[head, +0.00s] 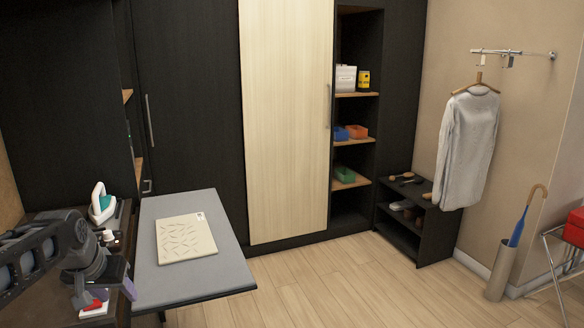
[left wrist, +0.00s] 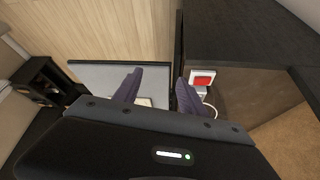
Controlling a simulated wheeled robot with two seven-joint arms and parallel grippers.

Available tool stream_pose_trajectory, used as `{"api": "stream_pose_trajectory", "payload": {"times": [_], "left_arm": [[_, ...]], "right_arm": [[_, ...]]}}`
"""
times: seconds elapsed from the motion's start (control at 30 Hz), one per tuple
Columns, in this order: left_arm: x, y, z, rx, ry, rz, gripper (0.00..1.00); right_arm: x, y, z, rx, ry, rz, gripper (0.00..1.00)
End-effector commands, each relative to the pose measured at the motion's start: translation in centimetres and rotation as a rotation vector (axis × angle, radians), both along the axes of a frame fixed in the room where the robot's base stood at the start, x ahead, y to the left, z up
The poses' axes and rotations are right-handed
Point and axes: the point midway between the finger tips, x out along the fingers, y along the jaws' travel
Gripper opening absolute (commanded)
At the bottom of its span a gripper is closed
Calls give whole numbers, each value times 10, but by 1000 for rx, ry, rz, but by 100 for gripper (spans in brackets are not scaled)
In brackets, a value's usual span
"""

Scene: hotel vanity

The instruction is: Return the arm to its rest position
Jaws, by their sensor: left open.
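My left arm (head: 40,252) comes in from the left edge in the head view, over the dark counter. Its gripper (head: 100,288) hangs low beside the grey board, partly hidden by its own wrist. In the left wrist view the two dark fingers (left wrist: 157,92) stand apart with nothing held between them. A white plate with a red top (head: 94,304) is just below the gripper; it also shows right of the fingers in the left wrist view (left wrist: 202,78). My right gripper is not in view.
A white and teal iron (head: 102,204) stands on the dark counter behind my arm. A white cord (left wrist: 211,108) runs by the red-topped plate.

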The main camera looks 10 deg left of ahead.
Motion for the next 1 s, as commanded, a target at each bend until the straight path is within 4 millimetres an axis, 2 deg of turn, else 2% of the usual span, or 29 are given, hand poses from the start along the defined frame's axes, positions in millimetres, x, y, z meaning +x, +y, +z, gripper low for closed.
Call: {"api": "stream_pose_trajectory", "payload": {"times": [0.23,0.33,0.47,0.57,0.67,0.73,0.8,0.87,0.9,0.97,1.0], "left_arm": [[27,-10,-6,-5,-120,-2,49],[42,-25,-23,-22,-162,-14,49],[59,-52,-58,-55,-195,-34,49],[67,-79,-93,-88,-204,-51,49],[68,-116,-142,-134,-197,-69,49],[61,-147,-183,-172,-181,-81,49],[46,-180,-227,-213,-152,-90,49],[28,-208,-262,-246,-121,-95,49],[13,-225,-284,-266,-96,-98,49],[-14,-251,-315,-296,-54,-101,49],[-34,-267,-334,-315,-20,-105,49]], "right_arm": [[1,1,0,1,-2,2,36],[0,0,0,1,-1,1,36],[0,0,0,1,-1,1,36],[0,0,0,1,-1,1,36],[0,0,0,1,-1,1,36],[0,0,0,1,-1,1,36],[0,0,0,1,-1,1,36],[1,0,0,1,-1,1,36],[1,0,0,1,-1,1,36],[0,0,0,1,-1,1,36],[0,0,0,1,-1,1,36]]}}
